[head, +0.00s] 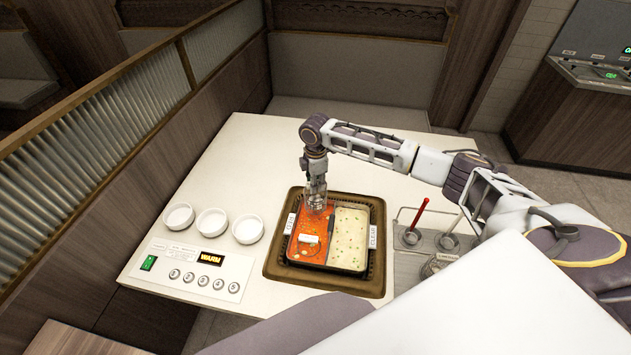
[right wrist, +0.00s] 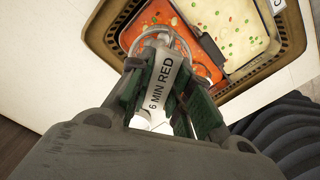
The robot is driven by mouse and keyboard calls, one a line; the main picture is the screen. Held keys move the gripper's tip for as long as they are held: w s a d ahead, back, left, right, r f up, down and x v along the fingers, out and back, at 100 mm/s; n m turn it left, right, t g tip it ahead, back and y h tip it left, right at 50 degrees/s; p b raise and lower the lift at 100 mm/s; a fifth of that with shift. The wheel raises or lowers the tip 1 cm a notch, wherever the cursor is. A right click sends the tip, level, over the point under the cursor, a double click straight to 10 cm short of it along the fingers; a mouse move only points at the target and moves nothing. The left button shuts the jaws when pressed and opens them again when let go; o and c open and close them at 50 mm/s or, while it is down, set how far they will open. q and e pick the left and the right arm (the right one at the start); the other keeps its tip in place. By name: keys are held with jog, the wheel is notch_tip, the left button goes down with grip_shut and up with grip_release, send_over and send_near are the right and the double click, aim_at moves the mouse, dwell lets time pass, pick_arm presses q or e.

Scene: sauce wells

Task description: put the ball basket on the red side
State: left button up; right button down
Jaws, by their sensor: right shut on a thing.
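The two-sided pot sits in a dark brown frame on the white table, with the red side (head: 302,252) on the left and the pale side (head: 350,232) on the right. My right gripper (head: 316,207) points down over the back of the red side. It is shut on the white tag (right wrist: 164,76) reading "6 MIN RED". The ball basket's wire ring (right wrist: 181,43) shows just beyond the tag, over the red side (right wrist: 207,67). How deep the basket sits, and its contents, I cannot tell. A white piece (head: 308,239) shows in the red side. My left gripper is out of view.
Several white bowls, such as this one (head: 248,229), stand left of the pot. A control panel (head: 195,270) reading WARM lies in front of them. A grey holder (head: 432,250) with a red stick (head: 419,214) stands at the right. The table's back left is clear.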

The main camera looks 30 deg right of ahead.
jog(key=shift+f+b, duration=0.75)
jog(key=shift+f, duration=1.95)
jog(key=shift+f+b, duration=1.6)
jog(key=shift+f, duration=2.85)
jog(key=shift+c, duration=2.1)
grip_release()
jog(key=shift+r+p, duration=0.15)
jog(key=shift+p, duration=0.15)
jog(key=shift+r+p, duration=1.35)
jog(key=shift+p, duration=0.2)
jog(key=shift+r, duration=0.15)
